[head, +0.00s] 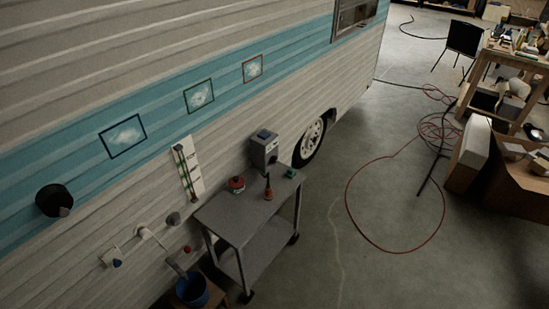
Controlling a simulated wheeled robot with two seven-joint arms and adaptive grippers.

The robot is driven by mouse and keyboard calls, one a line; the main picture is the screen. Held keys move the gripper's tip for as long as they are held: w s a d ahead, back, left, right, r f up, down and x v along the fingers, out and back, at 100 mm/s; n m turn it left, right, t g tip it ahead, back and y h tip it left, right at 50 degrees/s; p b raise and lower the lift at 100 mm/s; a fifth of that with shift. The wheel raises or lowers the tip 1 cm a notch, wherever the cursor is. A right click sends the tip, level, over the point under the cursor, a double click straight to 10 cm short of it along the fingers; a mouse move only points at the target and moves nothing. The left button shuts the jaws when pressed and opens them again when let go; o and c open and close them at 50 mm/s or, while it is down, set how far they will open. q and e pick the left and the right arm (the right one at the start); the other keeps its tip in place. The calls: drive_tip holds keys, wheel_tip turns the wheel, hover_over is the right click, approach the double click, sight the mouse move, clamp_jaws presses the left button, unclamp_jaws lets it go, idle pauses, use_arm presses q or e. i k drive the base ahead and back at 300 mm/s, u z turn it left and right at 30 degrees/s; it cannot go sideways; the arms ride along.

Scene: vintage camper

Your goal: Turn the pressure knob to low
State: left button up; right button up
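A grey box (258,148) with a blue patch on top stands at the back of a small grey cart (240,217), against the camper's side. A small dark round part (272,158) shows low on the box's front and may be the pressure knob. Its setting and any markings are too small to read. A larger black round fitting (54,200) sticks out of the camper wall at the far left; I cannot tell whether it turns. Neither of my grippers is in view.
A red tin (236,184), an orange-handled tool (268,188) and a small teal item (291,174) are on the cart. A blue bucket (192,291) stands left of it. A red hose (347,207) loops over the floor at right. Open floor lies right of the cart.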

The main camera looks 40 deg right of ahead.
sight(273, 160)
drive_tip(key=z, duration=0.4)
drive_tip(key=i, duration=0.75)
drive_tip(key=z, duration=0.65)
